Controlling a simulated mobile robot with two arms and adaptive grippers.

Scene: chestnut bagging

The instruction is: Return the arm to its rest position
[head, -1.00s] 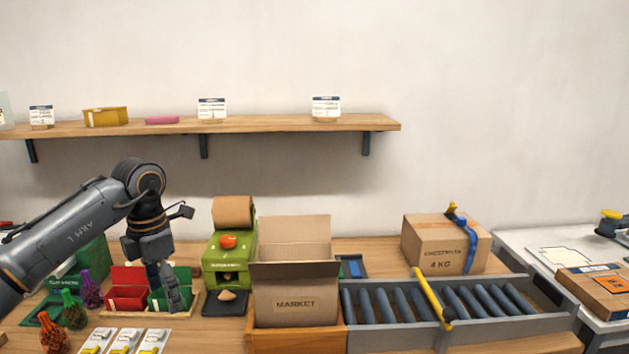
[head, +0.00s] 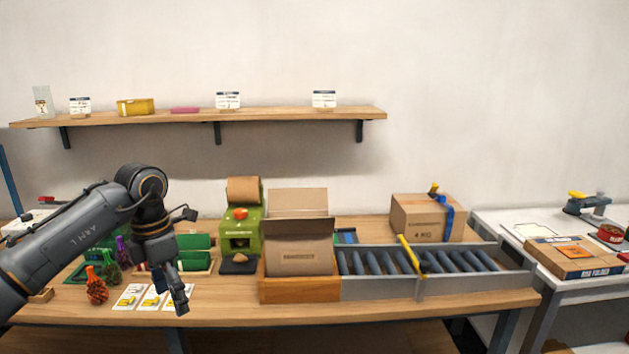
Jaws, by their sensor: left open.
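My left gripper (head: 177,285) hangs from the left arm, fingers pointing down, over the front of the table near the white cards (head: 152,297). It is open, with nothing seen between its fingers. The left arm reaches in from the left edge of the head view and hides part of the red and green bins (head: 195,262) behind it. My right gripper is not in view.
Net bags (head: 97,289) of red, green and purple stand left of the cards. A shelf (head: 290,115) hangs above.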

